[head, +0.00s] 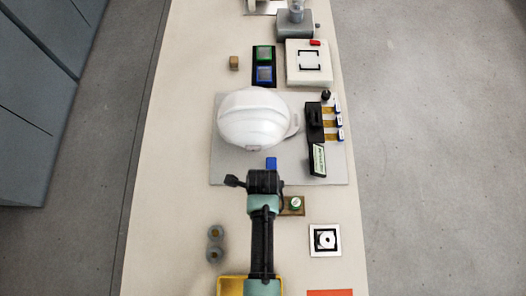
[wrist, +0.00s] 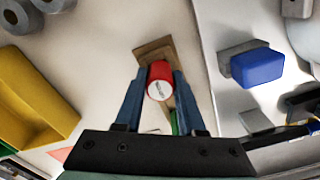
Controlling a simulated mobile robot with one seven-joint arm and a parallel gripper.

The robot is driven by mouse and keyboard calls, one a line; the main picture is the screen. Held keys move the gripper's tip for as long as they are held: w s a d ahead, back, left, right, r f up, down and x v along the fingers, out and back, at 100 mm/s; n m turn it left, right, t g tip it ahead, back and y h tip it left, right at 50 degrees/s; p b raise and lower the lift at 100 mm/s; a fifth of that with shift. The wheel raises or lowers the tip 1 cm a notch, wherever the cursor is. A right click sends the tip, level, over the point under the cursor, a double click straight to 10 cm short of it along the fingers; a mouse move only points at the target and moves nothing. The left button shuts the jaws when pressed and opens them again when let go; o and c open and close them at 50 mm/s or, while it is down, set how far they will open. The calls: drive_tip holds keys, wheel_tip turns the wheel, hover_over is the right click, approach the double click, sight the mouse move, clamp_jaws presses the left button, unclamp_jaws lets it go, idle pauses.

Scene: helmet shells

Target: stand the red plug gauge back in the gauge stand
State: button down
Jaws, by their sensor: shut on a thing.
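The red plug gauge (wrist: 160,80) has a pale round end face with dark marking and points toward the wrist camera. My gripper (wrist: 160,76) is shut on it, with one blue finger on each side. The brown gauge stand (wrist: 151,49) lies behind the gauge in the wrist view. I cannot tell whether the gauge is seated in it or held above it. A green piece on the stand shows partly behind the right finger. In the head view the right end of the stand (head: 299,212) shows with a green-ringed piece (head: 296,203); my arm hides the red gauge and the stand's left part.
A grey mat (head: 230,170) with a white helmet shell (head: 254,118) and a blue block (head: 271,164) lies beyond the stand. A yellow bin (wrist: 30,95) is nearer my base. Grey rollers (head: 215,244) stand left. A white marker plate (head: 325,240) lies right.

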drive_tip(key=shift+c, duration=2.1)
unclamp_jaws()
